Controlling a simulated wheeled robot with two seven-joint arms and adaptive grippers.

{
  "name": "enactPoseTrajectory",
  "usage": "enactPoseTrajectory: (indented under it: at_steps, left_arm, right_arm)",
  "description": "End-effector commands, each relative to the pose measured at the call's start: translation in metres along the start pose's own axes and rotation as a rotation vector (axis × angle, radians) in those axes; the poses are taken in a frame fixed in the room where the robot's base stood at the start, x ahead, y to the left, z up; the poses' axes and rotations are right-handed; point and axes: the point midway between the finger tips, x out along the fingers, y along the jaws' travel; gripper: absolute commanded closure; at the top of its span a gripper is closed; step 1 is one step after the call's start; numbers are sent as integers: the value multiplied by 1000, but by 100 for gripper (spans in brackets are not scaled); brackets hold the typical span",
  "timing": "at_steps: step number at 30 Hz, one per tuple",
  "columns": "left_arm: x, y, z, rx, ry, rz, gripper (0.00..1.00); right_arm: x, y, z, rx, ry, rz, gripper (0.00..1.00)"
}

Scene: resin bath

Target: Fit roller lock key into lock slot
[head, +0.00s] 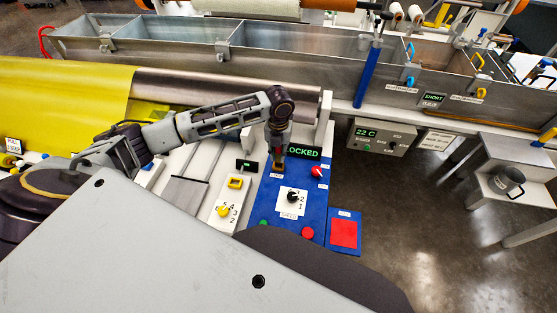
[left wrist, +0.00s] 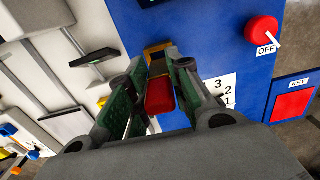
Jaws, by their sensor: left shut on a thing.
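My left gripper (head: 278,160) reaches down over the blue control panel (head: 262,215). In the left wrist view its green-padded fingers (left wrist: 155,92) are shut on a red key (left wrist: 160,96). A yellow-edged lock slot (left wrist: 158,48) lies just beyond the key on the blue panel. In the head view the gripper covers most of the slot and hides the key. I cannot tell whether the key touches the slot or is in it. The display (head: 304,153) beside the gripper shows "OCKED", its first letter hidden. My right gripper is not in view.
A red pad (head: 344,233) labelled KEY is empty at the panel's right. A red OFF knob (head: 317,171) and a black numbered dial (head: 292,197) stand close by. A steel roller (head: 230,92) and yellow sheet (head: 65,95) lie behind my arm.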

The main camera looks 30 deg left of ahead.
Motion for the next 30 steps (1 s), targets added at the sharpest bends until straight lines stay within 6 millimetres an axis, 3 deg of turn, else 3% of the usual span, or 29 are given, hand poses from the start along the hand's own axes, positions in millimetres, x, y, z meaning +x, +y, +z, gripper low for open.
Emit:
enactPoseTrajectory:
  at_steps: [6,16,24,30]
  left_arm:
    - [9,-1,0,0,-1,-2,100]
    - [12,0,0,-1,0,-1,100]
    - [39,0,-1,-1,2,0,100]
    - [47,0,0,0,-1,-1,100]
  right_arm:
    - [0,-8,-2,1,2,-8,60]
    - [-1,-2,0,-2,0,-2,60]
    - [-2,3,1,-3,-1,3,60]
    - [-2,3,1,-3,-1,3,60]
